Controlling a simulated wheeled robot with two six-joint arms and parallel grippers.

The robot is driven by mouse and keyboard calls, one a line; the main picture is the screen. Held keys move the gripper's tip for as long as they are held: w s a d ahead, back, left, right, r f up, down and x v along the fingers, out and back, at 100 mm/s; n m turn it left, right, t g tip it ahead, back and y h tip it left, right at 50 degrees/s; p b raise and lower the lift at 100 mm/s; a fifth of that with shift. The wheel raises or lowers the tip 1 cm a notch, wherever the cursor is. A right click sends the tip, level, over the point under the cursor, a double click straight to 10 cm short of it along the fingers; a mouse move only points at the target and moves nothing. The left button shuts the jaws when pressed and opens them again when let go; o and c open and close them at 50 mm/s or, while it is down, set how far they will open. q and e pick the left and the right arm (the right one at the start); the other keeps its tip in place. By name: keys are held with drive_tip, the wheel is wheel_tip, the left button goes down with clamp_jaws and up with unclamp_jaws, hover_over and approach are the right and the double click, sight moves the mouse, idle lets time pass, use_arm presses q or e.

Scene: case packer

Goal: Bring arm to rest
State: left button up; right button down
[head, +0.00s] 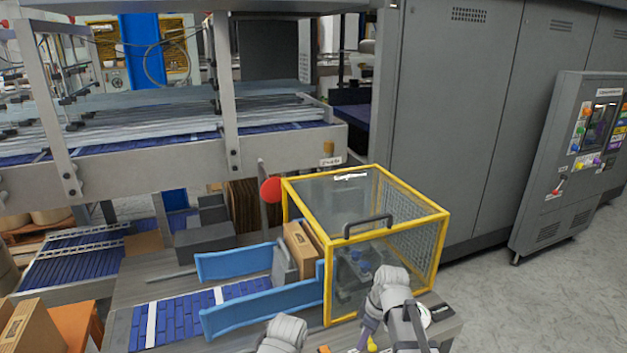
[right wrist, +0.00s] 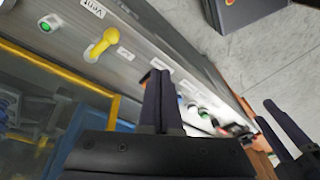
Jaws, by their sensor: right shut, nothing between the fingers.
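My right arm (head: 390,290) reaches down in front of the yellow-framed guard box in the head view. My right gripper (right wrist: 160,78) is shut and empty in the right wrist view, its fingers together over the grey control panel (right wrist: 140,50). In the head view it shows small and dark (head: 366,335). My left arm (head: 283,335) shows at the bottom edge of the head view. Two dark fingers of my left gripper (right wrist: 263,110) show at the right of the right wrist view, apart with nothing seen between them.
The guard box (head: 440,255) stands close beyond my right arm. The panel has a yellow lever (right wrist: 103,44) by a "Vent" label, and a green button (right wrist: 45,26). A carton (head: 300,245) stands between blue guide rails (head: 240,262). Grey cabinets (head: 455,130) stand behind.

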drive_tip(key=s+a+m+h, duration=0.3)
drive_tip(key=s+a+m, duration=0.4)
drive_tip(key=s, duration=0.7)
drive_tip(key=shift+a+f+h, duration=0.15)
drive_tip(key=shift+a+h, duration=0.25)
drive_tip(key=shift+a, duration=0.3)
idle(1.4)
drive_tip(key=w+d+r+p, duration=0.4)
drive_tip(key=w+d+p, duration=0.1)
drive_tip(key=w, duration=0.4)
drive_tip(key=w+d+r+p, duration=0.4)
drive_tip(key=w+d, duration=0.4)
drive_tip(key=w, duration=0.2)
drive_tip(key=w+d+r+p, duration=0.5)
drive_tip(key=w+d+r, duration=0.1)
drive_tip(key=w, duration=0.4)
drive_tip(key=shift+d+r+p, duration=0.25)
drive_tip(key=shift+d+p, duration=0.05)
drive_tip(key=shift+d, duration=0.1)
idle(0.4)
drive_tip(key=s+a+f+b, duration=0.1)
drive_tip(key=s+a, duration=0.9)
drive_tip(key=s, duration=0.4)
drive_tip(key=s+a+f+b, duration=0.1)
drive_tip(key=s+a, duration=0.8)
drive_tip(key=s, duration=0.6)
drive_tip(key=shift+a+f+b, duration=0.35)
drive_tip(key=shift+a, duration=0.05)
